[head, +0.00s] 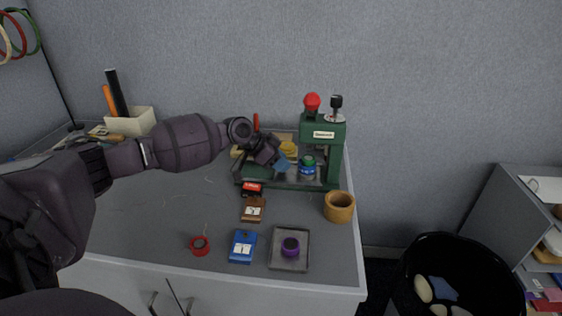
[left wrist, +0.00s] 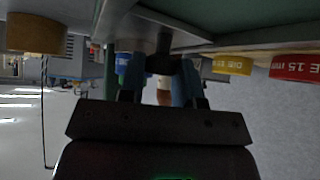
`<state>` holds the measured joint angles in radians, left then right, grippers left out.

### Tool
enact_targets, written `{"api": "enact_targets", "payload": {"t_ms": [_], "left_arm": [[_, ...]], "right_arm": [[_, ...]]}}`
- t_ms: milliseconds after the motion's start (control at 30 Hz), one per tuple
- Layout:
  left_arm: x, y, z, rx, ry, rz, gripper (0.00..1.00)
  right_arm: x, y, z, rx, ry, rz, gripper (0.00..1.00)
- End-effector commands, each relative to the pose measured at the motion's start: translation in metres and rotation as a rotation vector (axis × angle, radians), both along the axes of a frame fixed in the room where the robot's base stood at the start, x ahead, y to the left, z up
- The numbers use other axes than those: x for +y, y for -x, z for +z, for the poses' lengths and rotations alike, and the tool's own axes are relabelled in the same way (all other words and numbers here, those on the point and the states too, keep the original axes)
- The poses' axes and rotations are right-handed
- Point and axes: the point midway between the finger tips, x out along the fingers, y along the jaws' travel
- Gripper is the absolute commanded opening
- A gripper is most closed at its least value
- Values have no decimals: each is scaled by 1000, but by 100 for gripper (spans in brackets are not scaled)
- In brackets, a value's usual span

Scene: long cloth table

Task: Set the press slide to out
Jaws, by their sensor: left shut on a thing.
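The green press (head: 323,132) stands at the back right of the table, with a red ball knob and a black knob on top. A small cylinder with a green top (head: 307,168) stands at its base. My left gripper (head: 284,160) reaches in from the left to the press's left side, low down. In the left wrist view its blue fingers (left wrist: 162,82) are shut on a dark knob-like part (left wrist: 162,62), probably the slide's handle. The slide itself is mostly hidden, so I cannot tell its position. My right gripper is not in view.
A wooden cup (head: 339,207) stands right of the press's front. A grey tray (head: 289,262) with a purple piece, a blue box (head: 243,246), a brown block (head: 253,209) and a red ring (head: 199,246) lie in front. A black bin (head: 457,278) stands off the table's right.

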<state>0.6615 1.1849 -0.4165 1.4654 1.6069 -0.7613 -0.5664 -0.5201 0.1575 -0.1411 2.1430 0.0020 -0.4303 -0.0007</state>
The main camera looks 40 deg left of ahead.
Motion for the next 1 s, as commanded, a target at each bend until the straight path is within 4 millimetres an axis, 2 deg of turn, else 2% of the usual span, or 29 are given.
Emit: {"api": "enact_targets", "payload": {"t_ms": [533, 700, 967, 1000], "left_arm": [[80, 48, 1, -1, -1, 3, 0], [88, 54, 0, 0, -2, 0, 0], [89, 54, 0, 2, -4, 1, 0], [89, 54, 0, 2, -5, 1, 36]], "right_arm": [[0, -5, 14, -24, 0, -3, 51], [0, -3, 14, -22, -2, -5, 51], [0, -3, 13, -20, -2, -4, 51], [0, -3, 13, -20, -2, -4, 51]]}}
